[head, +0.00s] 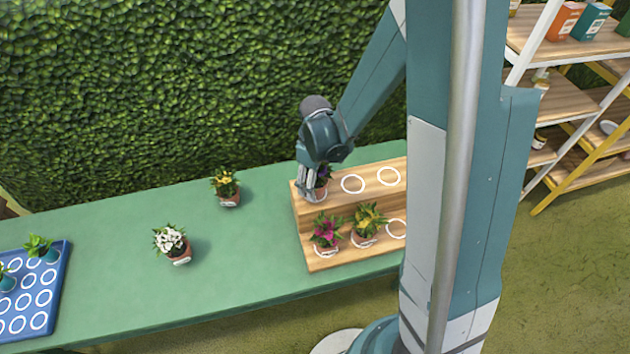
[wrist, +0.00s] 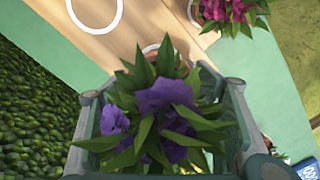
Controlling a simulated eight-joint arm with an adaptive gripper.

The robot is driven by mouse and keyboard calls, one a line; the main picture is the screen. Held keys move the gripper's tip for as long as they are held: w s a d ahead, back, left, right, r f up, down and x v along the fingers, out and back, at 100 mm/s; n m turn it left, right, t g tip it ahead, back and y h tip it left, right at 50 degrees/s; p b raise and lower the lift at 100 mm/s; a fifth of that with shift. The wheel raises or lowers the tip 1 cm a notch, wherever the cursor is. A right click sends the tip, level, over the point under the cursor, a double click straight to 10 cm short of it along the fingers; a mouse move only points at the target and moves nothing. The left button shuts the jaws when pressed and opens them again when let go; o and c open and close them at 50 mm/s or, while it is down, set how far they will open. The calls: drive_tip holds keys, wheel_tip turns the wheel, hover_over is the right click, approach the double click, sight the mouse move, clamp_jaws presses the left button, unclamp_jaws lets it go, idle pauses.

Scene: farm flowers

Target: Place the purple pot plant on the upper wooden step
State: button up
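The purple pot plant (wrist: 165,95) stands upright at the left end of the upper wooden step (head: 337,191), its purple flowers (head: 323,173) partly behind my gripper in the head view. Its pot (head: 321,191) appears to rest on the step; leaves hide most of it in the wrist view. My gripper (head: 311,189) points down over the plant. In the wrist view my gripper (wrist: 165,92) has its fingers spread wide on both sides of the foliage, apparently clear of the pot. The upper step has two empty white rings (head: 352,184) to the right.
On the lower step (head: 322,264) stand a magenta plant (head: 327,231) and a yellow plant (head: 367,221). Another yellow plant (head: 226,185) and a white plant (head: 172,243) stand on the green table (head: 110,290). A blue tray (head: 52,303) is far left; a leafy hedge (head: 160,95) is behind.

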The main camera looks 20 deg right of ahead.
drive_tip(key=shift+o, duration=0.3)
drive_tip(key=shift+r, duration=0.25)
drive_tip(key=shift+r, duration=5.9)
drive_tip(key=shift+r, duration=0.15)
wheel_tip(320, 180, up, 11)
drive_tip(key=m+t, duration=0.3)
drive_tip(key=m, duration=0.1)
hover_over(316, 185)
drive_tip(key=s+d, duration=0.2)
drive_tip(key=s, duration=0.4)
drive_tip(key=s+d+r+m+t, duration=0.1)
drive_tip(key=s+r+m+t, duration=0.1)
drive_tip(key=s, duration=0.3)
drive_tip(key=s+d+r+m+t, duration=0.2)
drive_tip(key=s+r+m, duration=0.1)
drive_tip(key=s+r, duration=0.2)
drive_tip(key=shift+s, duration=0.5)
